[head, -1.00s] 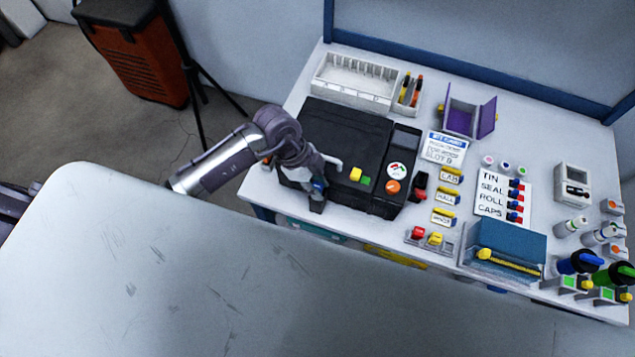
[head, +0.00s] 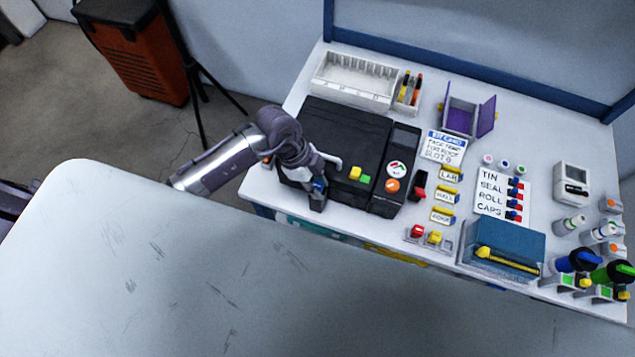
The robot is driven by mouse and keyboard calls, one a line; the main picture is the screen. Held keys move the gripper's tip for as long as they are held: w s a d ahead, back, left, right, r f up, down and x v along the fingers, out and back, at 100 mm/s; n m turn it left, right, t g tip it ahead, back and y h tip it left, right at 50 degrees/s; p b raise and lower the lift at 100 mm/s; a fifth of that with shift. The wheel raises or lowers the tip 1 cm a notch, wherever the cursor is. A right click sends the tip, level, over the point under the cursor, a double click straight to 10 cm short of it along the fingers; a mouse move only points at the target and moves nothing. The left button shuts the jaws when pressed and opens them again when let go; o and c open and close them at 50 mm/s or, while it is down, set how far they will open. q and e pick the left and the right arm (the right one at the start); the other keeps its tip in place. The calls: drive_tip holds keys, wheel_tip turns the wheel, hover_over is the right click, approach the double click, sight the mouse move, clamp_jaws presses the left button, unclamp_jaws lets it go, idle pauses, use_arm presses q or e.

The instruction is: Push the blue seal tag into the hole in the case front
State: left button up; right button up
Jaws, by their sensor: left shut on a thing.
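The black case (head: 345,135) lies on the white bench, its front side facing the near edge. My left gripper (head: 318,200) points down at the left part of the case front. It is shut on a small blue thing, the seal tag (head: 319,186), of which only a bit shows between the fingers. The hole in the case front is hidden from this view, so I cannot tell whether the tag touches it or is in it. My right gripper is not in view.
A white divided rack (head: 352,82) stands behind the case. Yellow and green buttons (head: 355,173) sit on the case near its front. A card (head: 443,147), yellow labelled blocks and a blue box (head: 505,243) are to the right. A grey table (head: 150,260) fills the foreground.

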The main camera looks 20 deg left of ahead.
use_arm(q)
drive_tip(key=shift+s+f+p, duration=0.1)
drive_tip(key=shift+f+p, duration=0.5)
drive_tip(key=shift+f, duration=0.05)
idle(1.7)
drive_tip(key=o, duration=0.8)
drive_tip(key=shift+r, duration=0.1)
drive_tip(key=shift+c, duration=0.6)
drive_tip(key=shift+o, duration=0.5)
drive_tip(key=shift+w+r, duration=0.2)
